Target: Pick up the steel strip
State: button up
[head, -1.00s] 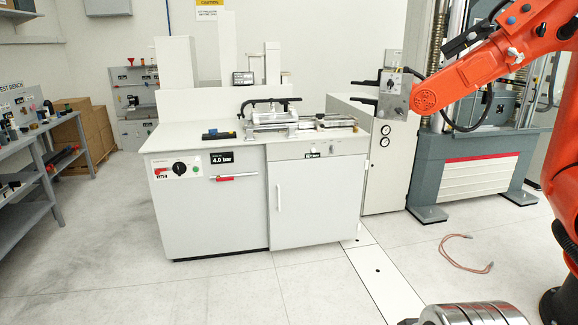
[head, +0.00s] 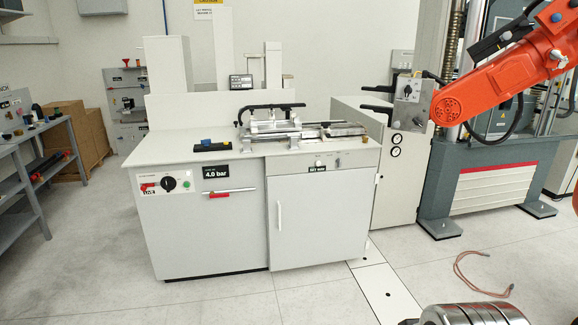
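I cannot make out the steel strip for certain. A metal clamping fixture (head: 290,132) with a black handle lies on top of the grey-white bench (head: 200,157), and a strip on it cannot be told apart from its rails. My gripper (head: 372,98) is at the end of my orange arm, above and to the right of the fixture in the picture. Its two dark fingers point left with a gap between them. It looks open, with nothing seen between the fingers.
A small black and blue item (head: 213,146) lies left of the fixture. A grey cabinet with gauges (head: 401,170) and a testing machine (head: 490,180) stand to the right. A reddish cable (head: 480,272) lies on the floor. A shelf bench (head: 35,165) is at left.

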aim_at(297, 135)
jog(key=i, duration=1.1)
jog(key=z, duration=0.85)
jog(key=i, duration=0.25)
jog(key=z, duration=0.1)
